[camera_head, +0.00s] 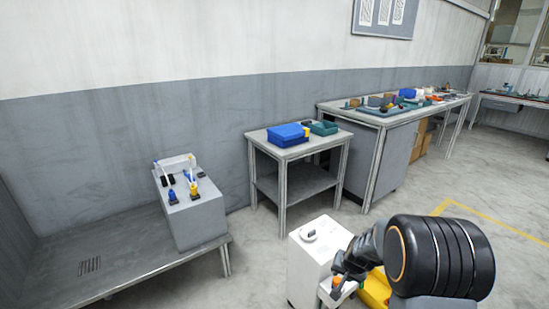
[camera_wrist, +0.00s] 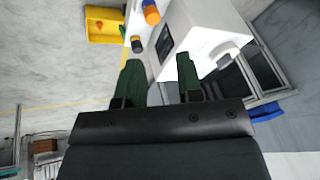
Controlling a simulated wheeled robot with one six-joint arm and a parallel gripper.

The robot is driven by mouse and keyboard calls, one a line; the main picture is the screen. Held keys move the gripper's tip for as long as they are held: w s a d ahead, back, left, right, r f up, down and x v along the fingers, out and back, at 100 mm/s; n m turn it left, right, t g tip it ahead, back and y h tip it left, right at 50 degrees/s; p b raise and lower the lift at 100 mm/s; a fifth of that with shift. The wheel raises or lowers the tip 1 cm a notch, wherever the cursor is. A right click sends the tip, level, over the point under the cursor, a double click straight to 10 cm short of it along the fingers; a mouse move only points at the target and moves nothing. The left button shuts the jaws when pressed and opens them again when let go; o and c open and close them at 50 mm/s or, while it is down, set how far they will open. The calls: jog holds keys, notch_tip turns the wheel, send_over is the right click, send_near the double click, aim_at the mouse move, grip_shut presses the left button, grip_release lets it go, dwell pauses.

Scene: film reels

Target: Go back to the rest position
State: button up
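My gripper (camera_wrist: 158,60) shows in the wrist view as two green fingers, spread apart with nothing between them. Beyond the fingertips is a white cabinet (camera_wrist: 205,25) with a dark rectangular panel on it. In the head view, my gripper (camera_head: 340,284) is low in the picture, partly hidden by my dark arm, close to the white cabinet (camera_head: 305,262). A small white round object with a dark part (camera_head: 309,236) sits on that cabinet. I cannot make out a film reel with certainty.
A yellow bin (camera_wrist: 104,25) and an orange and blue cylinder (camera_wrist: 151,12) are near the cabinet. A grey table (camera_head: 255,138) holds blue and green boxes. A long cluttered bench (camera_head: 345,113) stands behind. A low grey platform (camera_head: 120,262) lies left. Open floor is right.

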jog(key=s+a+r+n+p, duration=0.15)
jog(key=s+r+p, duration=0.25)
jog(key=r, duration=0.7)
jog(key=s+a+r+n+p, duration=0.1)
jog(key=s+a+r+p, duration=0.25)
jog(key=r, duration=0.65)
jog(key=s+r+n+p, duration=0.3)
jog(key=s+r+p, duration=0.4)
jog(key=s+r, duration=0.5)
jog(key=shift+s+a+r+g+p, duration=0.4)
jog(key=shift+r, duration=0.5)
